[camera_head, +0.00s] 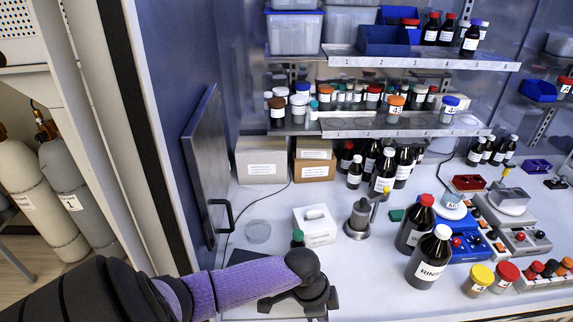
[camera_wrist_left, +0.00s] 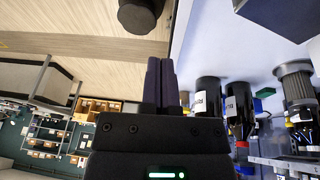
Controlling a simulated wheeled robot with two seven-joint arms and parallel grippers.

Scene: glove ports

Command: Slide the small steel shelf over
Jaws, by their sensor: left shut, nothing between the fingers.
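Two steel shelves hang on the back wall of the cabinet: an upper one (camera_head: 430,61) with blue bins and bottles, and a lower one (camera_head: 400,132) with several small jars. Part of another steel shelf (camera_head: 543,123) shows at the right wall. I cannot tell which is the small one. My left gripper (camera_head: 318,299) is low at the front of the worktop, well below and in front of the shelves, partly hidden by its wrist. In the left wrist view its fingers (camera_wrist_left: 162,82) are shut together and empty. My right gripper is not in view.
Gas cylinders (camera_head: 70,190) stand outside at left.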

